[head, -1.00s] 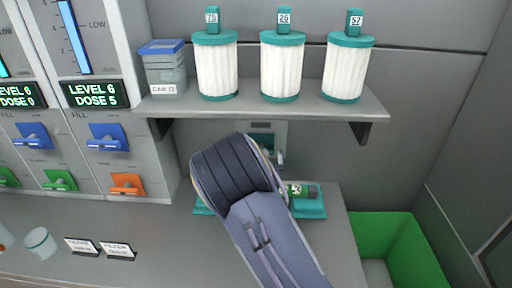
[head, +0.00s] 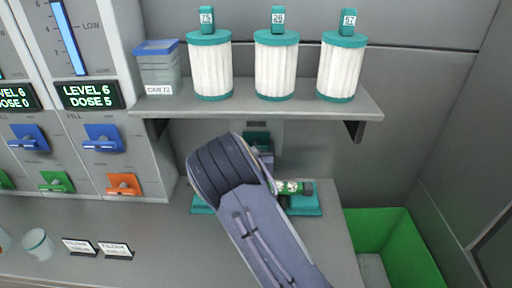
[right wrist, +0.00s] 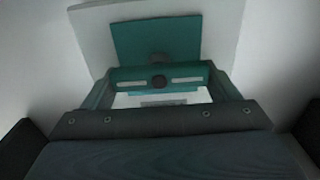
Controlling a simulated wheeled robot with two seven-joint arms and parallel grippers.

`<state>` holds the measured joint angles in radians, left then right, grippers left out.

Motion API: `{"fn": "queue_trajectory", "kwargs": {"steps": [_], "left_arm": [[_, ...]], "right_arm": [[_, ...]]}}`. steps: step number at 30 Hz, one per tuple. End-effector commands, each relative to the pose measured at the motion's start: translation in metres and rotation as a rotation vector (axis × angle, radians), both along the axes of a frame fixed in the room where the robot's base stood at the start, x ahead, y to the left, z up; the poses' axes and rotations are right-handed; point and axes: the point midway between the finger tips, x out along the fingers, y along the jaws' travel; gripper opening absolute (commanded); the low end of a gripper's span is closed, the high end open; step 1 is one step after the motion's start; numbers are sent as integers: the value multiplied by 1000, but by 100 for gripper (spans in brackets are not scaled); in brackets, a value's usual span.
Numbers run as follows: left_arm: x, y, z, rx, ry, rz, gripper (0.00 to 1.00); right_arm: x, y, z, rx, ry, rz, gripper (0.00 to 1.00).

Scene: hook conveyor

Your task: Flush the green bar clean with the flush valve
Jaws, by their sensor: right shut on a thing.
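The flush valve shows in the right wrist view as a teal plate (right wrist: 155,38) on a pale panel, with a teal crossbar handle (right wrist: 135,74) in front of it. My right gripper (right wrist: 158,80) is shut on this handle, one finger at each side. In the head view the valve (head: 256,138) is on the wall under the shelf, partly hidden behind my right wrist. The green bar (head: 289,187) lies in a teal holder (head: 306,206) on the counter just below; my arm hides its left part. My left gripper is not in view.
A shelf (head: 300,108) above the valve carries several white filters (head: 277,70) and a lidded canister (head: 160,68). Dispensers with blue handles (head: 103,138) stand at left. A green bin (head: 405,245) is at right. The front counter holds a cup (head: 38,245) and small labels (head: 115,250).

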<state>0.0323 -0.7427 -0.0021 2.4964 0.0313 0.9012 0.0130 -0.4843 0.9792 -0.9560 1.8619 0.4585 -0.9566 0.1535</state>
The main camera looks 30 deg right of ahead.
Motion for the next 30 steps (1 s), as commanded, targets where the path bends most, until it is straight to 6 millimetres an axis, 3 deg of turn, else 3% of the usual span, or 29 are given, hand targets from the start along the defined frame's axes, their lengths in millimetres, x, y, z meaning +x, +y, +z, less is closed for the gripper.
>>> {"fn": "queue_trajectory", "kwargs": {"steps": [13,30], "left_arm": [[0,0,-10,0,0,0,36],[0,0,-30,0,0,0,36]], "right_arm": [[0,1,-2,-113,69,1,59],[3,5,-3,-556,341,2,59]]}}
